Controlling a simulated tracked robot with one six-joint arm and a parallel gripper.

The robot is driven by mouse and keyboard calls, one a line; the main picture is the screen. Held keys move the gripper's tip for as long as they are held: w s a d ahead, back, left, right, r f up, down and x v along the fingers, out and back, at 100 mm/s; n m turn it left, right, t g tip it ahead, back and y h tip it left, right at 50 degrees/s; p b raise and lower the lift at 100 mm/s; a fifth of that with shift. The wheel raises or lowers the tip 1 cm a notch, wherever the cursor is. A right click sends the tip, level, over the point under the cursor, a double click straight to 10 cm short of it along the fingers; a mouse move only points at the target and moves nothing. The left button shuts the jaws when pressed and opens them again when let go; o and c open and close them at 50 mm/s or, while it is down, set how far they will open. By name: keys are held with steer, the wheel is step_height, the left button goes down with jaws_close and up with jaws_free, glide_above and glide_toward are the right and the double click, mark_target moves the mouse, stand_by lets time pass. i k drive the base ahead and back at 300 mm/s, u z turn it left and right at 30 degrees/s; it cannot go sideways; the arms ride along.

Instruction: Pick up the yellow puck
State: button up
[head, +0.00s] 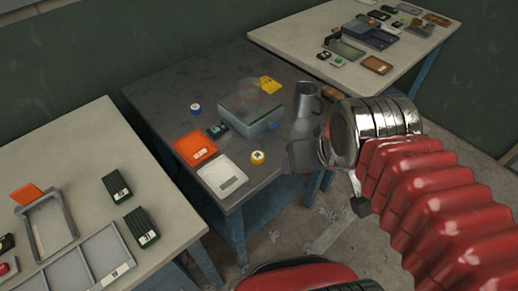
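The yellow puck (258,157), a small round piece with a pale label on top, lies on the dark tabletop of the middle table (165,88) near its right front edge. It is in front of a grey-green clear-sided box and to the right of a white tray. My gripper (294,130) is a dark grey shape at the end of my silver cuff and red sleeve, to the right of the puck and apart from it. Nothing held is visible.
The box (250,112), a yellow piece (269,85), a blue puck (196,109), a small dark block (218,130), an orange tray (195,147) and the white tray (222,175) share the table. Pale tables with parts stand left (165,225) and back right (290,38).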

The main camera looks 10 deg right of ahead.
mark_target(257, 157)
steer(key=k, duration=1.3)
steer(key=u, duration=0.45)
steer(key=i, duration=0.9)
steer(key=u, duration=0.55)
